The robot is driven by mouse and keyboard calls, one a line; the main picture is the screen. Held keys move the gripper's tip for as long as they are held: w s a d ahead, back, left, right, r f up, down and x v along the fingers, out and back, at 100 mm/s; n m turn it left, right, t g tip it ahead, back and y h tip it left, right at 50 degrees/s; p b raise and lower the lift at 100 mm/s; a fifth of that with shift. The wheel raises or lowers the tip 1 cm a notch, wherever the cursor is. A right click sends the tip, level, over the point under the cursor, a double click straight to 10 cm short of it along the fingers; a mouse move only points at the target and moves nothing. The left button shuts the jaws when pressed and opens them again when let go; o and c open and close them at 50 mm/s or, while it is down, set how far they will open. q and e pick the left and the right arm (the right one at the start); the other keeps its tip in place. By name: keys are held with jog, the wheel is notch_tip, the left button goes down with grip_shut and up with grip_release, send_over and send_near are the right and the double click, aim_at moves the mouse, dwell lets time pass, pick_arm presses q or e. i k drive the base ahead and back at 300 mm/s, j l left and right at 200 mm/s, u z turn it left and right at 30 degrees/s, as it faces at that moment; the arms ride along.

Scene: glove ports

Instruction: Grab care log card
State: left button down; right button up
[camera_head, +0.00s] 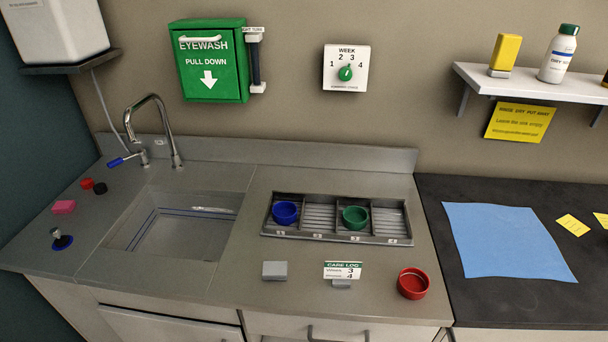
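The care log card (343,270) is white with a green top band reading "CARE LOG". It stands upright in a small grey holder (341,284) on the steel counter, in front of the rack and left of the red bowl. It shows two lines of small text with the numbers 3 and 4. Neither of my grippers is in the head view, so I cannot see whether they are open or shut.
A grey block (274,270) sits left of the card and a red bowl (413,283) right of it. Behind is a slotted rack (319,217) with blue (285,212) and green (355,217) bowls. The sink (176,232) is left; a blue mat (505,240) lies right.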

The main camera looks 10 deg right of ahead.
aim_at(341, 272)
jog(key=k+j+z, duration=0.1)
jog(key=z, duration=0.25)
jog(key=k+z, duration=0.15)
jog(key=z, duration=0.2)
jog(key=k+z, duration=0.15)
jog(key=z, duration=0.2)
